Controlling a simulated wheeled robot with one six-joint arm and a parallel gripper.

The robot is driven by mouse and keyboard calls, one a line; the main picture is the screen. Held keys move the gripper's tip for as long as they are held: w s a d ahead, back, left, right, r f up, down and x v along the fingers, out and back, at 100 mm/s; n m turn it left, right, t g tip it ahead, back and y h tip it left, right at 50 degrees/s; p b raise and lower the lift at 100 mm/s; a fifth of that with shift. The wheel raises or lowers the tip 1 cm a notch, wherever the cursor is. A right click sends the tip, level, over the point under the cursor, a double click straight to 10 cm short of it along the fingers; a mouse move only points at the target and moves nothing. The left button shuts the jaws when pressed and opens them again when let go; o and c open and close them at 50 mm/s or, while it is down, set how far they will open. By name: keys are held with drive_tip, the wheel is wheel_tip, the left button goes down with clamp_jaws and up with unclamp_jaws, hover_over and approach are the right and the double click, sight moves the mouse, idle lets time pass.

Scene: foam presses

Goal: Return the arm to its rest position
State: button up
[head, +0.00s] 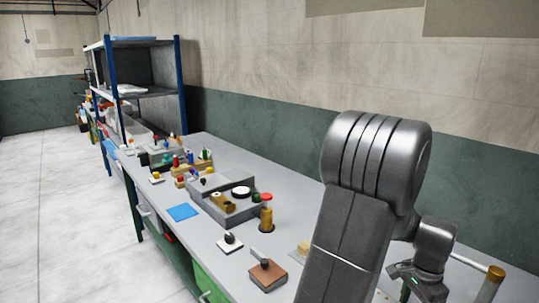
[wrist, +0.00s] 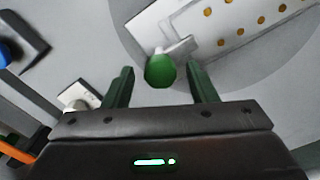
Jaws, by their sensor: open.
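My gripper (wrist: 160,74) shows in the wrist view with its two dark green fingers spread apart. A green rounded knob (wrist: 160,71) on a white lever appears between the fingertips, with a gap on either side. I cannot tell how far beyond the fingers it lies. In the head view my grey arm rises in the right foreground and bends down at the right. The wrist with its small green light is low on the right, and the fingers are not clearly visible there.
The long grey bench (head: 215,165) runs along the wall. A blue-posted shelf (head: 181,85) stands at the far end.

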drive_tip(key=m, duration=0.5)
drive_tip(key=shift+m+p, duration=0.55)
drive_tip(key=shift+m, duration=1.95)
